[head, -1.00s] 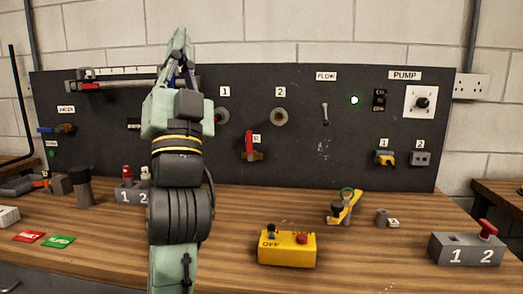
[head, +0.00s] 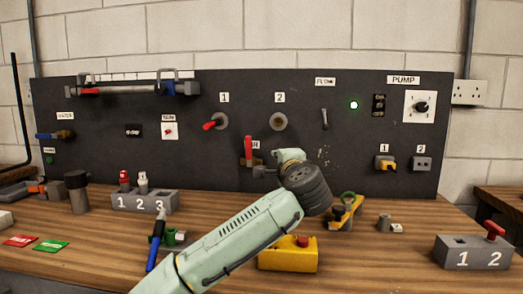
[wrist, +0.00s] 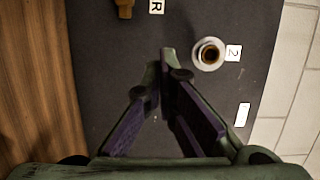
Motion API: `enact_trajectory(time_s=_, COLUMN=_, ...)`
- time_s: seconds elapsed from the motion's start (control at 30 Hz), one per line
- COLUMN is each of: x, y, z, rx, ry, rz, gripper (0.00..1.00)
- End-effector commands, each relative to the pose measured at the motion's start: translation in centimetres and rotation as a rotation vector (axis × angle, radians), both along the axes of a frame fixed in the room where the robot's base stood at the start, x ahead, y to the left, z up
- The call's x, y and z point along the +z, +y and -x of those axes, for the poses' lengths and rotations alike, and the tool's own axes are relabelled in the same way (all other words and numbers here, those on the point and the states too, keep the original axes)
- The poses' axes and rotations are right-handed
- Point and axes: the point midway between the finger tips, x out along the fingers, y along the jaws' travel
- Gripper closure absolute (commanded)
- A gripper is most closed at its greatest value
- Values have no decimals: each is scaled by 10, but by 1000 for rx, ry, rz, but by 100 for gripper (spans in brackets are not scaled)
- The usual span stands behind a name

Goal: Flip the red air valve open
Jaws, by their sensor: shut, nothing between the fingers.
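The red air valve (head: 248,147) is on the dark board, its red handle standing upright beside a partly covered label ending in R (head: 258,145). In the wrist view a brass-coloured fitting (wrist: 123,8) shows at the top edge next to the R label (wrist: 157,6); the red handle is out of that view. My gripper (wrist: 160,66) is shut and empty, its fingertips close together in front of the board, between that fitting and the number 2 outlet. In the head view my wrist is just below and right of the valve, and the fingertips are not clearly seen.
The number 2 outlet (head: 279,121) sticks out up and right of the valve, and the number 1 red lever (head: 212,124) up and left.

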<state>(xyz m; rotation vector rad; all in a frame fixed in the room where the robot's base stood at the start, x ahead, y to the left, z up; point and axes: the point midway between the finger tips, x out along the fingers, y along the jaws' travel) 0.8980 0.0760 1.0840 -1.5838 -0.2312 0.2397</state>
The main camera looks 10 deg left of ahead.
Motion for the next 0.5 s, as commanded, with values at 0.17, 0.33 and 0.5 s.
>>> enact_trajectory(time_s=0.17, x=1, y=1, z=-4, rx=-2, ry=-2, rz=2, gripper=100)
enact_trajectory(time_s=0.33, x=3, y=7, z=-25, rx=0, ry=0, rz=2, gripper=100)
enact_trajectory(time_s=0.5, x=4, y=18, z=-59, rx=1, ry=-1, rz=1, gripper=100)
